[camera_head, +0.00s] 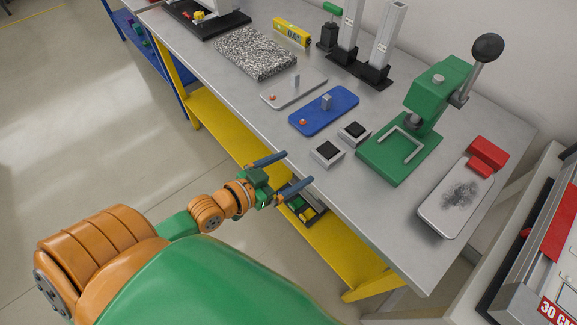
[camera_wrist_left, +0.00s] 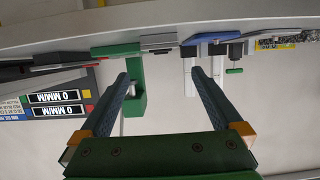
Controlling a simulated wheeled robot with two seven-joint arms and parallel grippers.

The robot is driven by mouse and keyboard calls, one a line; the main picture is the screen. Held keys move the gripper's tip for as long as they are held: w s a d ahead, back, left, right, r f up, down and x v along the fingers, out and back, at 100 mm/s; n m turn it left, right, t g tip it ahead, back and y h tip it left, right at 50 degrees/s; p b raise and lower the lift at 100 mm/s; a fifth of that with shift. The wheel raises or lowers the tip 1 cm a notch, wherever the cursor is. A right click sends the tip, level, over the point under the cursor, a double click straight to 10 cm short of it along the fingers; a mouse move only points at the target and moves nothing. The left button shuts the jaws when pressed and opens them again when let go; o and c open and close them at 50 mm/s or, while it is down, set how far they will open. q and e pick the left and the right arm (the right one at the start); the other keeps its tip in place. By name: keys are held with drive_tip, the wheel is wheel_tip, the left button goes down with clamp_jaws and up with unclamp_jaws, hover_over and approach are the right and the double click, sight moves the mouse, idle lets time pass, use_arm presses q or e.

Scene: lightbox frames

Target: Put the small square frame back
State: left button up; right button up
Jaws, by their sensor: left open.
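Two small square pieces with pale rims and black centres lie on the grey table: a near one (camera_head: 328,153) and a far one (camera_head: 354,133). A thin pale square outline (camera_head: 401,146) shows on the base of the green press (camera_head: 430,95). I cannot tell for certain which of these is the small square frame. My left gripper (camera_head: 283,173) is open and empty, just off the table's front edge, left of and nearer than the near square piece. In the left wrist view its two fingers (camera_wrist_left: 158,78) stand apart with nothing between them. My right gripper is not seen.
A blue plate (camera_head: 323,110) and a grey plate (camera_head: 293,88) lie behind the square pieces. A pale tray (camera_head: 435,215) with dark shavings and a red block (camera_head: 487,155) are at right. Upright posts (camera_head: 384,45) stand at the back. A yellow shelf (camera_head: 345,250) runs below the table.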

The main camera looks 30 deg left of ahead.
use_arm(q)
drive_tip(key=s+a+f+n+g+y, duration=0.1)
drive_tip(key=s+a+f+g+y, duration=0.15)
drive_tip(key=f, duration=0.75)
drive_tip(key=s+a+f+n+g+y, duration=0.15)
drive_tip(key=s+a+f, duration=0.25)
drive_tip(key=f, duration=0.5)
drive_tip(key=s+d+f+g, duration=0.2)
drive_tip(key=s+f+g, duration=0.2)
drive_tip(key=s+f, duration=0.3)
drive_tip(key=s+d+f+g+y, duration=0.1)
drive_tip(key=s+d+f+g, duration=0.2)
drive_tip(key=s+f, duration=0.5)
drive_tip(key=s+m+g, duration=0.1)
drive_tip(key=s, duration=0.6)
drive_tip(key=shift+d+f+g, duration=0.15)
drive_tip(key=shift+f+g, duration=0.1)
drive_tip(key=shift+g, duration=0.15)
